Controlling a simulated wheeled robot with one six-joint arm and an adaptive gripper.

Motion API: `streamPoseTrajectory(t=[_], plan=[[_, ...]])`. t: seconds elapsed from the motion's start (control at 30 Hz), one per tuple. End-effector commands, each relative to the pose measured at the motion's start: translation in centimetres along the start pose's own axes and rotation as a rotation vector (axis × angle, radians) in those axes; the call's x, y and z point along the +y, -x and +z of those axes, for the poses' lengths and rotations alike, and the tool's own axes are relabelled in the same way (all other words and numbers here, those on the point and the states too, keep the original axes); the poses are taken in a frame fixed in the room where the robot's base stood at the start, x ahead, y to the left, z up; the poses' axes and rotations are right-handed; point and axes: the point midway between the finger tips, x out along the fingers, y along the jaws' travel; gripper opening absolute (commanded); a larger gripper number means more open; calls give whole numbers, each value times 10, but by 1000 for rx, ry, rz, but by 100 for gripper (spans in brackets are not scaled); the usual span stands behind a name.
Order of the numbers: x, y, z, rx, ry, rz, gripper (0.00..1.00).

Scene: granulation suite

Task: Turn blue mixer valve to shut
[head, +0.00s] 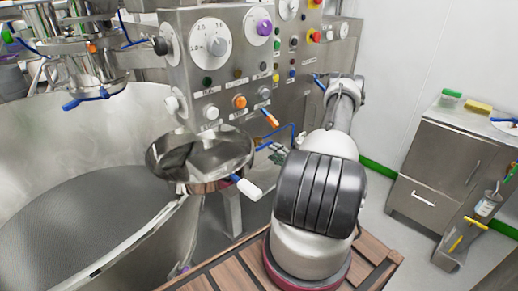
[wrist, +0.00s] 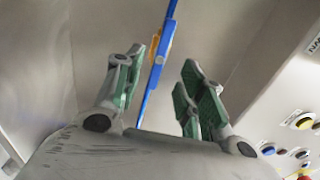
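A blue lever (wrist: 162,55) rises between the fingers of my gripper (wrist: 160,78) in the wrist view, with a small orange part (wrist: 153,47) behind it. My gripper is open, with green pads on both sides of the lever; I cannot tell whether either pad touches it. In the head view a thin bent blue bar (head: 291,131) shows beside my gripper (head: 276,152), below the control panel. My arm hides part of that area. I cannot tell for certain which blue handle is the mixer valve.
The steel control panel (head: 225,75) with dials and buttons stands behind the gripper. A steel bowl (head: 160,158) and a large vessel (head: 70,135) are at left. A white-tipped blue handle (head: 246,187) projects by the bowl. A steel cabinet (head: 440,165) stands at right.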

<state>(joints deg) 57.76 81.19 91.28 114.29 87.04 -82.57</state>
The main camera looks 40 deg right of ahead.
Motion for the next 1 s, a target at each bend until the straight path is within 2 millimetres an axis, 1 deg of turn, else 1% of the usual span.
streamPoseTrajectory(t=[0.17, 0.3, 0.4, 0.5, 0.63, 0.83, 0.87, 1.0], plan=[[0, -21, 1, -5, 15, 1, 39], [0, -46, 2, -5, 14, 1, 39], [0, -61, 1, -5, 13, 2, 39], [0, -71, 2, -5, 12, 2, 39], [0, -76, 1, -3, 11, 2, 39], [0, -77, 1, -3, 10, 2, 39], [0, -77, 1, -3, 10, 2, 38], [0, -77, 1, -3, 10, 2, 12]])
